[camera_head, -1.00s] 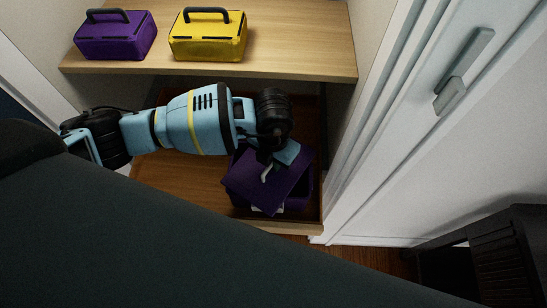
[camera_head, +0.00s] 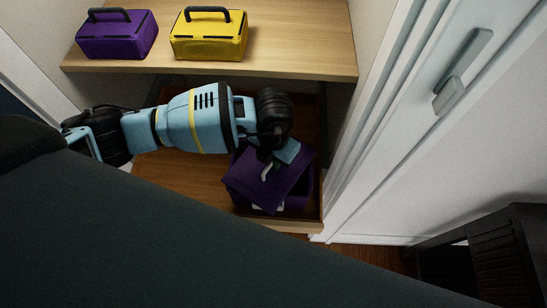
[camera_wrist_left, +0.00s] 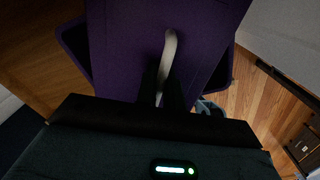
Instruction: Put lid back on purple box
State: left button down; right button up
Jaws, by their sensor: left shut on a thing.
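The purple lid (camera_head: 252,183) is tilted and turned relative to the open purple box (camera_head: 298,196), which stands on the lower shelf. The lid covers much of the box, and I cannot tell whether they touch. My left gripper (camera_head: 268,166) is shut on the lid's pale handle. In the left wrist view the lid (camera_wrist_left: 120,40) fills the middle, its curved handle (camera_wrist_left: 169,50) runs into the dark fingers of my left gripper (camera_wrist_left: 160,92), and box edges (camera_wrist_left: 75,42) show on both sides. Something pale shows under the lid's front corner. My right gripper is not in view.
A closed purple box (camera_head: 117,40) and a yellow box (camera_head: 208,42) with dark handles stand on the upper shelf (camera_head: 290,50). The lower shelf (camera_head: 185,180) is bare left of the open box. A white door (camera_head: 400,150) with a handle stands at the right.

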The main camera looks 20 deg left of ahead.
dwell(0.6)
pick_arm(q)
jog(key=shift+f, duration=0.1)
dwell(1.0)
jog(key=shift+p, duration=0.4)
dwell(0.3)
jog(key=c, duration=1.5)
grip_release()
jog(key=shift+o, duration=0.6)
jog(key=o, duration=0.4)
